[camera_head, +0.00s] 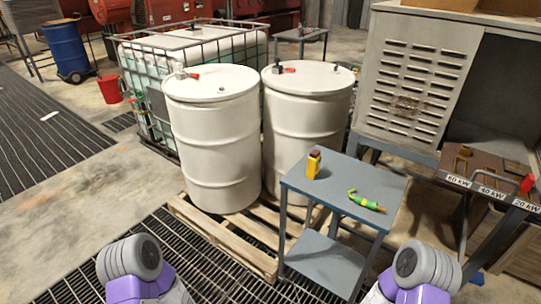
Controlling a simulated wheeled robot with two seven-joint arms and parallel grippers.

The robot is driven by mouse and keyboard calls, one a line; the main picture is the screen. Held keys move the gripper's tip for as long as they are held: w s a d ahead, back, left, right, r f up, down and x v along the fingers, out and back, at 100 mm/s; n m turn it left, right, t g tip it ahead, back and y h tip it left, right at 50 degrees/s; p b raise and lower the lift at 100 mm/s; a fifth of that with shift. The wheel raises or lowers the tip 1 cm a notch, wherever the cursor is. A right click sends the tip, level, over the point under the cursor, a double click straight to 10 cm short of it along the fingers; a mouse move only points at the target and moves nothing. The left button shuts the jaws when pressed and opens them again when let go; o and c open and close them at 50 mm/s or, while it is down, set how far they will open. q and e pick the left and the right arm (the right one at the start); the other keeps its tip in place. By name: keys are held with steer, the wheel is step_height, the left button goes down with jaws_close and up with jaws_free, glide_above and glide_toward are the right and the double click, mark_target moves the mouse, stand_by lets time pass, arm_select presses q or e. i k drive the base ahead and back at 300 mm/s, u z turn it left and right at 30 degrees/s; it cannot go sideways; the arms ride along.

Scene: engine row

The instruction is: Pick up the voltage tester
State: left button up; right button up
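Two small objects are on the top of the grey-blue table (333,202). One is a yellow item with a dark brown top (313,163), standing upright near the back left. The other is a green and yellow item with a curved end (366,202), lying near the right side. I cannot tell for sure which is the voltage tester. Parts of my two arms show at the bottom edge, left and right, with the table beyond them. Neither gripper's fingers are in view. Nothing touches the two items.
Two white drums (215,140) stand on a wooden pallet (235,243) behind and left of the table. A louvred cabinet (408,85) and a rack with kW labels (489,196) stand at the right. The table has a lower shelf (325,262). Open floor (75,190) lies left.

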mark_target(313, 161)
steer(key=u, duration=0.15)
steer(key=i, duration=0.85)
steer(key=z, duration=0.3)
